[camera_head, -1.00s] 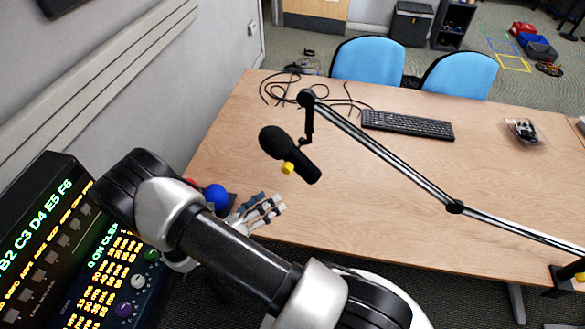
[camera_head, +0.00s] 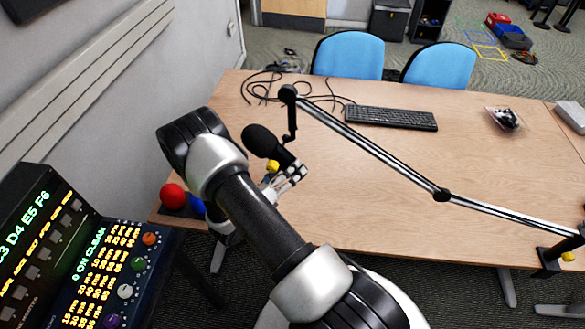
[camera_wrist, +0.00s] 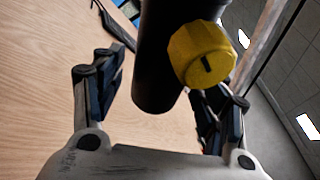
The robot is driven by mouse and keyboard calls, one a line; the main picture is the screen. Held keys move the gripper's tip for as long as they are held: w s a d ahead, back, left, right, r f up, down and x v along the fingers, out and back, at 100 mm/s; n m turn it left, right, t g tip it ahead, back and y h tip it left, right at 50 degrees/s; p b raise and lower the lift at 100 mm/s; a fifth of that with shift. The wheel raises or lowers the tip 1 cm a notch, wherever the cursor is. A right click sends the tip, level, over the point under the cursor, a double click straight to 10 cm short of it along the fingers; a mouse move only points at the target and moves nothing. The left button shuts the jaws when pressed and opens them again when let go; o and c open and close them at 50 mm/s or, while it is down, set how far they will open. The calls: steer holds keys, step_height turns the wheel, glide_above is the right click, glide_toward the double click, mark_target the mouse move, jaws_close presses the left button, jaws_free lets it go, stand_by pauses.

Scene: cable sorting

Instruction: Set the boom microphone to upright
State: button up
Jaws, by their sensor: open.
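The black boom microphone (camera_head: 262,142) hangs tilted from the boom arm (camera_head: 372,150) in the head view, its round head up and to the left, its lower end down to the right. A yellow knob (camera_head: 272,166) sits on its side. My gripper (camera_head: 290,174) is at the microphone's lower end. In the wrist view, the microphone's dark body (camera_wrist: 158,60) and the yellow knob (camera_wrist: 201,54) lie between the spread fingers of my gripper (camera_wrist: 160,85). The fingers are open; the right finger is partly hidden behind the knob and body. I cannot tell whether either finger touches.
The wooden table (camera_head: 400,215) is mostly clear in front. A keyboard (camera_head: 390,118) and loose black cables (camera_head: 262,90) lie at the back. The boom's clamp (camera_head: 552,258) is at the right edge. A control panel (camera_head: 110,265) stands at lower left, near a red ball (camera_head: 172,196).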

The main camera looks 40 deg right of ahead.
mark_target(282, 169)
steer(key=shift+w+d, duration=0.2)
steer(key=shift+d, duration=0.75)
steer(key=c, duration=1.5)
steer(key=shift+w+a+f+m, duration=0.1)
steer(key=shift+a+m, duration=0.05)
steer(key=shift+m, duration=0.25)
steer(key=shift+w+a+f+m+y+b, duration=0.2)
steer(key=shift+w+f+m+y, duration=0.2)
steer(key=shift+m, duration=0.35)
steer(key=shift+w+a+f+m+y+b, duration=0.1)
steer(key=shift+w+a+f+m+y, duration=0.15)
steer(key=shift+m+y, duration=0.4)
steer(key=shift+w+a+f+m+t+y+b, duration=0.1)
steer(key=shift+w+a+m+t+y+b, duration=0.2)
steer(key=shift+m, duration=0.35)
steer(key=shift+w+f+m+t+h, duration=0.1)
steer(key=shift+w+m, duration=0.3)
steer(key=shift+m, duration=0.25)
steer(key=shift+w+a+m+y, duration=0.25)
steer(key=shift+w+m+y, duration=0.15)
steer(key=shift+m, duration=0.2)
steer(key=shift+w+m+b, duration=0.1)
steer(key=shift+m+b, duration=0.2)
